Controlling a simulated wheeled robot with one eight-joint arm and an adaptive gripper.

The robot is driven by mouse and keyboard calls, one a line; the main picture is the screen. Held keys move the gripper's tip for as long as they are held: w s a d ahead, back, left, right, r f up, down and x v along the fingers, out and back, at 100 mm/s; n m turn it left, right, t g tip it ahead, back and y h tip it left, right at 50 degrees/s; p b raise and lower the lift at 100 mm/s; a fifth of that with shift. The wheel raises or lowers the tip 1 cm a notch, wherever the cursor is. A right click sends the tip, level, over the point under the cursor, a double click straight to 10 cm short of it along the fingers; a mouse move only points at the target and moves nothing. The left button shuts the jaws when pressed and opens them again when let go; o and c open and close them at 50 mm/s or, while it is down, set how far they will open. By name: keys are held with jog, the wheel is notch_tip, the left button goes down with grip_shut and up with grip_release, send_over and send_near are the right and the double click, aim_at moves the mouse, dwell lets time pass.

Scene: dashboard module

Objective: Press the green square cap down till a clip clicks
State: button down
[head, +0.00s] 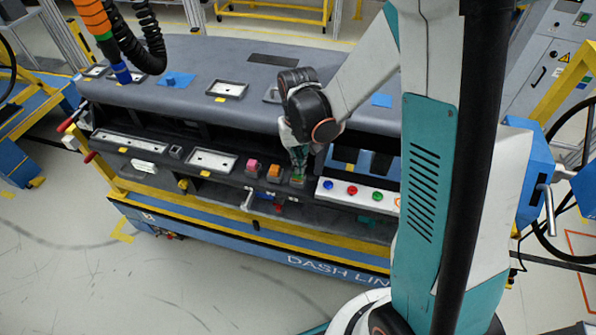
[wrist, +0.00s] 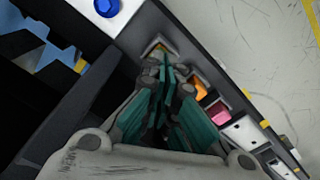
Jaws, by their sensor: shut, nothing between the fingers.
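The green square cap (head: 297,180) shows only in part in the head view, in the dashboard's front row, right of an orange square cap (head: 274,172) and a pink square cap (head: 253,167). My gripper (head: 300,172) points down with its tips right at the green cap; I cannot tell if they touch it. In the wrist view my gripper's teal fingers (wrist: 166,76) are shut together and empty. Their tips are in front of a square recess (wrist: 158,47), and the cap there is mostly hidden. The orange cap (wrist: 199,90) and pink cap (wrist: 220,112) sit beside it.
A white panel with blue (head: 328,185), red (head: 352,190) and green (head: 377,196) round buttons lies just right of the cap. A grey lever handle (head: 248,199) sticks out below the row. The dashboard's padded top (head: 230,62) overhangs behind. Open floor (head: 180,270) lies in front.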

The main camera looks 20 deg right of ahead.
jog(key=shift+f+b, duration=1.1)
jog(key=shift+f, duration=0.1)
dwell(0.6)
jog(key=shift+r, duration=0.1)
dwell(0.4)
notch_tip(320, 180, up, 8)
jog(key=p, duration=0.5)
dwell(0.4)
jog(key=shift+s, duration=0.1)
jog(key=s+f+n+t+b, duration=0.1)
jog(key=s+t+b, duration=0.6)
jog(key=s+b, duration=0.7)
jog(key=b, duration=0.4)
jog(key=shift+s+f, duration=0.15)
jog(key=shift+s, duration=0.15)
dwell(0.4)
